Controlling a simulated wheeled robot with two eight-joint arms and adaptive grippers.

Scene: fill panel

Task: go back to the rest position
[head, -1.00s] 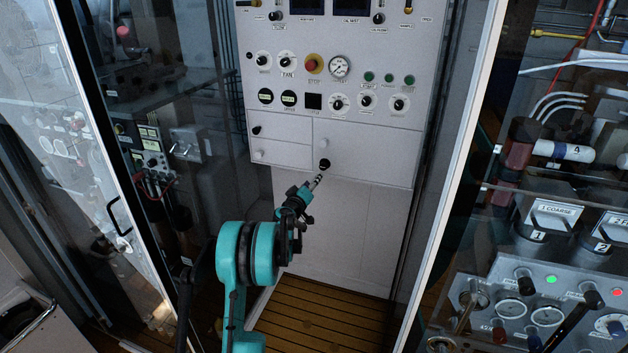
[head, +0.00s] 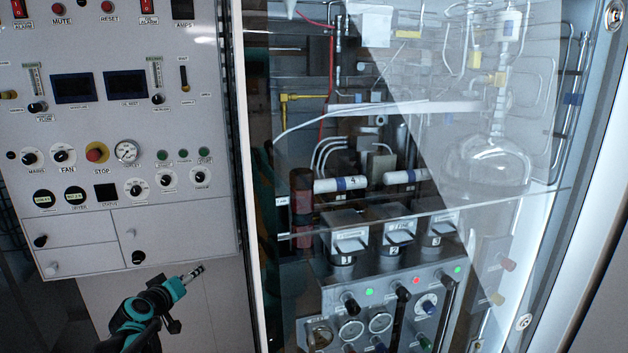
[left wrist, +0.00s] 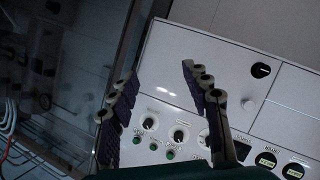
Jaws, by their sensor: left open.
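My left gripper (head: 192,274) is in the lower left of the head view, in front of the white panel's lower edge. It is right of and a little below the black knob (head: 138,257) on the lower drawer front, apart from it in the picture. In the left wrist view my left gripper (left wrist: 158,74) has its two dark ribbed fingers spread, with nothing between them. The white control panel (head: 75,225) lies beyond them, seen upside down, with the black knob (left wrist: 261,70) to their right. My right gripper is in neither view.
A glass-fronted cabinet (head: 262,60) stands right of the panel, with its frame edge close to my left arm's side. Inside are a round flask (head: 487,170), tubes, and a valve box (head: 395,280) with gauges. A red stop button (head: 96,152) sits on the panel.

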